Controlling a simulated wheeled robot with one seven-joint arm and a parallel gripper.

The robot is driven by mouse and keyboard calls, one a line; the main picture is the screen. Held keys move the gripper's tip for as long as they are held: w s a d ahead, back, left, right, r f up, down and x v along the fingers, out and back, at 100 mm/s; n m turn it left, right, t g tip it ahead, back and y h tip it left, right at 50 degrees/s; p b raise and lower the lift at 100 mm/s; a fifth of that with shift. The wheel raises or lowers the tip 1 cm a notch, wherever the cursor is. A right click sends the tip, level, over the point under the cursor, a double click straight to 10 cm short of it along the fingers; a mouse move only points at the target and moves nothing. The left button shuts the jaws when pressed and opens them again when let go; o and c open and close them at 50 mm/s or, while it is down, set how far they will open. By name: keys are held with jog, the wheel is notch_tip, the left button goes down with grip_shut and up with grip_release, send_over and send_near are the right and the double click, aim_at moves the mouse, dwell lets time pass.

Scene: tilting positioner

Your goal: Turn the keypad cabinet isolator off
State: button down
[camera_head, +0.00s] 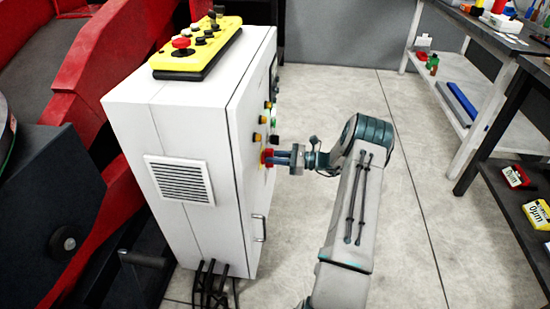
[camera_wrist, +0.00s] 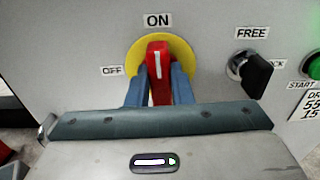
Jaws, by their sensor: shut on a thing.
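The isolator is a red handle (camera_wrist: 158,62) on a round yellow plate (camera_wrist: 187,51) on the cabinet front. Its white line stands nearly upright, pointing at the ON label (camera_wrist: 158,20). The OFF label (camera_wrist: 112,70) is to its left. In the wrist view my gripper (camera_wrist: 157,82) has a blue finger on each side of the handle and is shut on it. In the head view my gripper (camera_head: 277,158) reaches the white cabinet (camera_head: 240,180) from the right. The fingers hide the handle's lower sides.
A black key switch (camera_wrist: 255,73) marked FREE and a green START button (camera_wrist: 314,67) are right of the isolator. A yellow control box (camera_head: 196,50) lies on the cabinet. Workbenches (camera_head: 485,110) stand at right, with clear floor between.

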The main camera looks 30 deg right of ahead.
jog(key=shift+s+a+f+n+b, duration=0.15)
jog(key=shift+n+b, duration=1.65)
jog(key=shift+n, duration=1.1)
jog(key=shift+s+f+n+b, duration=0.15)
jog(key=shift+n+b, duration=1.6)
jog(key=shift+n, duration=1.15)
jog(key=shift+a+f+n+b, duration=0.15)
jog(key=shift+n+b, duration=1.65)
jog(key=shift+n, duration=1.1)
jog(key=shift+d, duration=0.1)
jog(key=c, duration=1.3)
grip_release()
